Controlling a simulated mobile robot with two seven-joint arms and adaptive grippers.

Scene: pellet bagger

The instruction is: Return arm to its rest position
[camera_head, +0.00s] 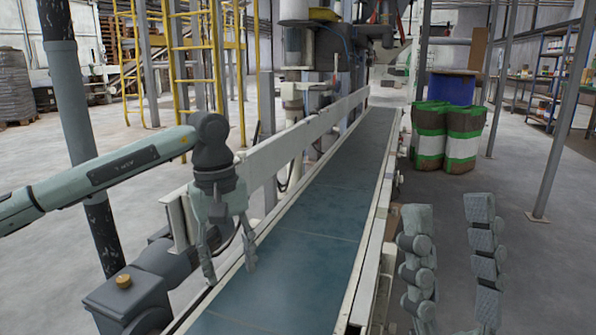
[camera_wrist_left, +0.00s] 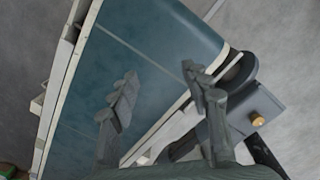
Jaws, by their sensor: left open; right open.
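My left gripper (camera_head: 231,274) hangs from the arm that comes in from the left. It points down over the left edge of the near end of the conveyor belt (camera_head: 312,222). Its two fingers are apart with nothing between them. The left wrist view shows the same open fingers (camera_wrist_left: 160,76) above the blue-green belt (camera_wrist_left: 150,45). My right gripper (camera_head: 450,212) shows at the lower right, beside the conveyor, with its fingers pointing up, wide apart and empty. The rest of the right arm is out of view.
The visible belt is bare. A long pale side rail (camera_head: 300,135) runs along its left, and a motor housing (camera_head: 130,298) sits at its near left. A dark post (camera_head: 80,120) stands behind my left arm. Green-and-white sacks (camera_head: 447,138) stand right of the belt's far part.

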